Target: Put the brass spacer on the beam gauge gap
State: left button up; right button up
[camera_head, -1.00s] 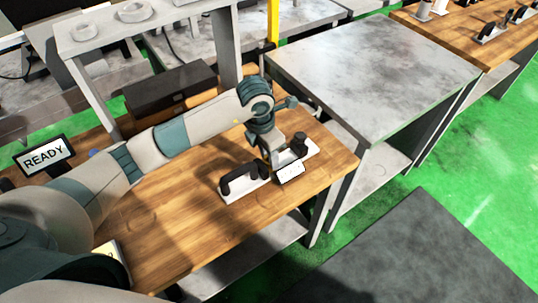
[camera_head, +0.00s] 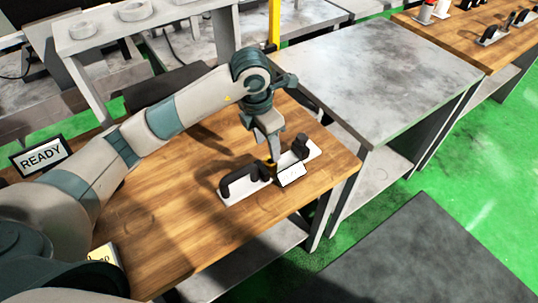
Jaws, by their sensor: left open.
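The beam gauge (camera_head: 241,185) stands near the right end of the wooden bench. It has a white base, black upright parts at both ends and a small white label plate in front. A small brass-yellow piece, apparently the brass spacer (camera_head: 271,166), shows between the black parts, behind the label plate. My left gripper (camera_head: 270,157) points down just above it and is open. I cannot tell whether the fingers still touch the spacer, or how it is seated, because the plate and gripper hide part of it. My right gripper is not in view.
A READY display (camera_head: 42,157) and a yellow sign (camera_head: 106,256) are at the bench's left. A grey metal table (camera_head: 375,75) stands behind and right. Another wooden bench (camera_head: 470,45) with several fixtures is at the top right. The bench front around the gauge is clear.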

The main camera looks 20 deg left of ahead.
pick_arm(q)
jog(key=r, duration=0.2)
jog(key=r+b, duration=0.1)
jog(key=r, duration=0.2)
jog(key=shift+s+a+r, duration=0.3)
jog(key=shift+s, duration=0.05)
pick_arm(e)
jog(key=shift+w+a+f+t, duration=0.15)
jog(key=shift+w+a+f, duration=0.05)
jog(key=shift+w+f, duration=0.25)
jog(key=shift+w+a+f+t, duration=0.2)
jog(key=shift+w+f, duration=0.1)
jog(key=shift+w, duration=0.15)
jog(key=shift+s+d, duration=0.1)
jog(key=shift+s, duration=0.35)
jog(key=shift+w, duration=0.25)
